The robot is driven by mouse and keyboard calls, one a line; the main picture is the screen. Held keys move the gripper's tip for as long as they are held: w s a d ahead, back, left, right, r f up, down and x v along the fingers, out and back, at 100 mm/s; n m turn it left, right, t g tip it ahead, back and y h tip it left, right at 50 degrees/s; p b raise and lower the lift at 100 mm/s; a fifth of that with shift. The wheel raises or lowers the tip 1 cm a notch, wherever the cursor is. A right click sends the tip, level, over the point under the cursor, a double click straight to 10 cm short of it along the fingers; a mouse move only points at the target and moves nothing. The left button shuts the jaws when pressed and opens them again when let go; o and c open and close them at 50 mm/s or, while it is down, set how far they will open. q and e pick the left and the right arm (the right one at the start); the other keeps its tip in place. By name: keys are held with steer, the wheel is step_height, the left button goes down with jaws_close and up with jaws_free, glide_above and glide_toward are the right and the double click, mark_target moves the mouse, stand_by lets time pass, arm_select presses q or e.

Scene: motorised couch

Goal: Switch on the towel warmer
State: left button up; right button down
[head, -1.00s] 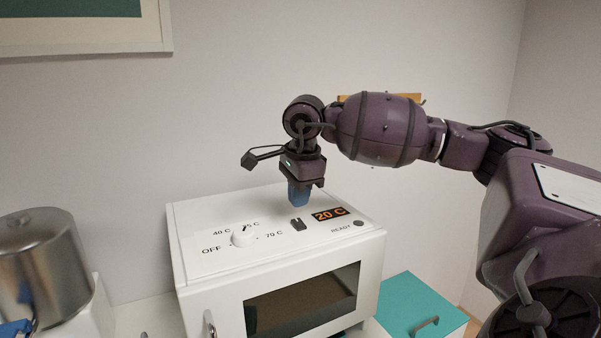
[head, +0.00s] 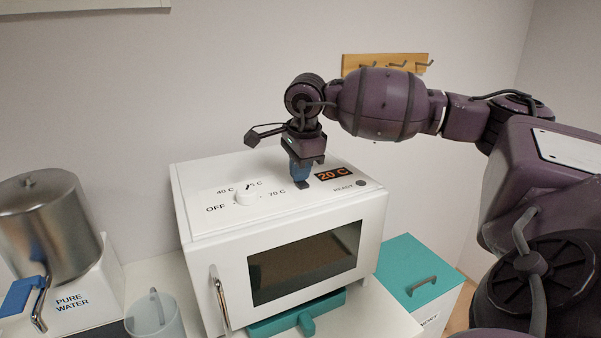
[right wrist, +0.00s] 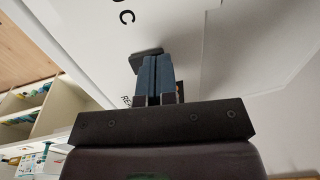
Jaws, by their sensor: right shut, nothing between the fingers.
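The towel warmer (head: 205,208) is a white box with a glass-fronted door, in the middle of the head view. Its top has a white dial (head: 246,197) marked OFF, 40 C and 70 C, an orange display (head: 333,174) reading 20 C, and a dark READY lamp (head: 361,183). A small black switch (head: 303,185) lies left of the display, partly covered by my fingers. My right gripper (head: 300,177) is shut and empty, pointing down at the switch. In the right wrist view its blue fingertips (right wrist: 156,62) overlap the switch (right wrist: 145,52); contact is unclear. My left gripper is not in view.
A steel water tank (head: 50,225) on a PURE WATER stand and a clear jug (head: 155,316) are at the left. A teal tray (head: 330,307) is under the warmer. A teal-topped box (head: 407,262) stands right. Wall hooks (head: 385,64) hang behind.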

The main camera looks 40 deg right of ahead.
steer(key=shift+s+f, duration=0.1)
steer(key=shift+f, duration=0.2)
steer(key=shift+s, duration=0.1)
steer(key=shift+s+a+f, duration=0.1)
steer(key=shift+s+a, duration=0.1)
steer(key=shift+s, duration=0.1)
steer(key=shift+s+a, duration=0.1)
steer(key=shift+s, duration=0.25)
steer(key=shift+r, duration=0.25)
